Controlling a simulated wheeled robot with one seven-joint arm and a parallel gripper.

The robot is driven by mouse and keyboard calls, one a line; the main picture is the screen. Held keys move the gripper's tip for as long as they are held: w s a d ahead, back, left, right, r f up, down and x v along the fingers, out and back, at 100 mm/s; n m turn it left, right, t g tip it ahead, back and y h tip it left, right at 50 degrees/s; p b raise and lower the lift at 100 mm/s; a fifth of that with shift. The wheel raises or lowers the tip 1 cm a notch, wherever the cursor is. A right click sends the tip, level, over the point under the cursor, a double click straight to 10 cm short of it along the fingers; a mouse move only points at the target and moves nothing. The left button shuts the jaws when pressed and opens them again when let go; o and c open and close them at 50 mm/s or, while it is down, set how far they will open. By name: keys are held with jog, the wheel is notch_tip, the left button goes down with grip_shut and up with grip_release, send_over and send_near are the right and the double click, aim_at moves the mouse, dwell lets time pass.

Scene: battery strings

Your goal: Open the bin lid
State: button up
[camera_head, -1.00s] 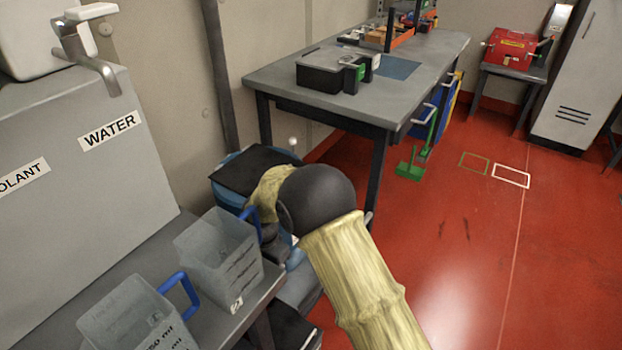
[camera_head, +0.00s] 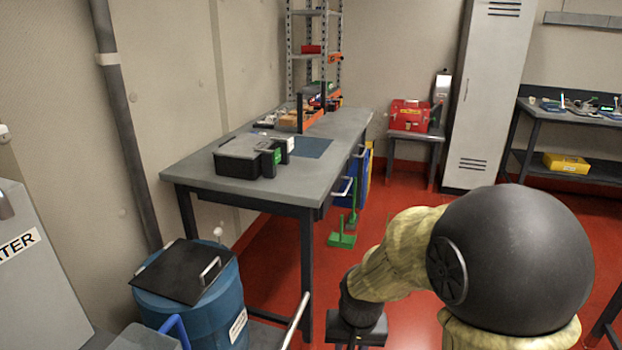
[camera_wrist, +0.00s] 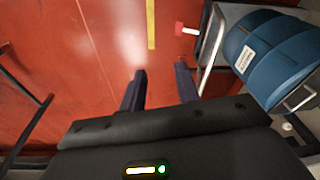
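The bin is a blue drum (camera_head: 215,310) with a flat black square lid (camera_head: 180,272) on top, at the lower left of the head view. The lid lies closed and has a pale metal handle (camera_head: 209,270). The blue drum (camera_wrist: 268,50) also shows at the right of the wrist view, with a white label. My gripper (camera_wrist: 160,78) is open, with its two dark fingers apart and nothing between them. It points over the red floor, to the right of the bin in the head view, apart from it. Its fingertips are hidden in the head view.
A grey workbench (camera_head: 240,185) with a black case (camera_head: 247,158) stands behind the bin. A metal rail (camera_head: 297,320) stands between bin and gripper. The grey water cabinet (camera_head: 40,290) is at the left. A green tool (camera_head: 341,240) stands by the bench; the red floor (camera_head: 280,270) has free room.

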jog(key=s+d+r+n, duration=0.1)
jog(key=s+d+r, duration=0.1)
jog(key=s+d, duration=0.5)
notch_tip(320, 180, up, 23)
jog(key=p, duration=2.3)
jog(key=shift+r+t+p, duration=0.2)
jog(key=shift+t+p, duration=0.2)
jog(key=shift+d, duration=0.1)
grip_shut()
